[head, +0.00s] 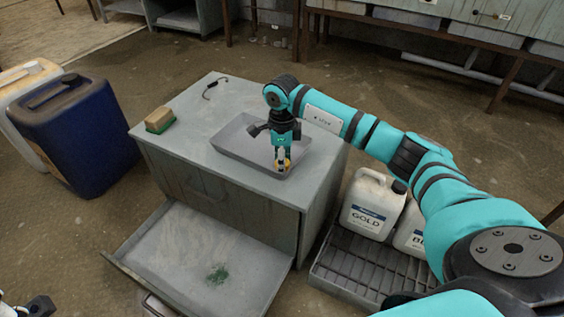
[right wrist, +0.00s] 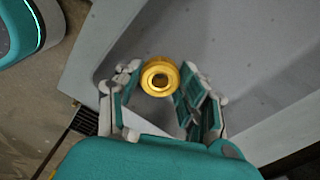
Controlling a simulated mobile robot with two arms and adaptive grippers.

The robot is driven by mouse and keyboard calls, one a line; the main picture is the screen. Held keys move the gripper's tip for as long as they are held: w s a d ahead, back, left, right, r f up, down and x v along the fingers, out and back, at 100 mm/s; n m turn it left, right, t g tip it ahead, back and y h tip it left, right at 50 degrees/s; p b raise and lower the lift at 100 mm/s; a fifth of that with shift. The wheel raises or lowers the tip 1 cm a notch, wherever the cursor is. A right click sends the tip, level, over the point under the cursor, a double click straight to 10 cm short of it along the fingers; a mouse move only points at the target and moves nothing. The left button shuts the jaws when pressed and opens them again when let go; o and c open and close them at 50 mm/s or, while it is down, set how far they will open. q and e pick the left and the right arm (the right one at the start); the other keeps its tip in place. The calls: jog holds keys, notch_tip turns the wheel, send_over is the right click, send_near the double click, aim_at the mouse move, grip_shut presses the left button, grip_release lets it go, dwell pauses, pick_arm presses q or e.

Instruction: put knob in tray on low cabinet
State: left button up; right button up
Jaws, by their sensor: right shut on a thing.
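The gold round knob (head: 284,164) is between the fingertips of my right gripper (head: 282,160), which is shut on it. In the right wrist view the knob (right wrist: 159,77) shows end-on between the two fingers of the right gripper (right wrist: 160,90). The gripper points down over the near right part of the grey tray (head: 232,134). I cannot tell whether the knob touches the tray floor. The tray lies on top of the low cabinet (head: 187,108). A small part of what looks like my left gripper (head: 38,306) shows at the bottom left corner; its fingers are mostly cut off.
A sponge (head: 160,120) and a small dark hook-like item (head: 213,86) lie on the cabinet top. The cabinet's drawer (head: 180,250) is pulled out, with a green stain inside. A blue canister (head: 75,135) stands left; white jugs (head: 372,203) stand in a crate right.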

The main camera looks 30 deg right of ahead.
jog(key=shift+r, duration=0.15)
jog(key=o, duration=0.9)
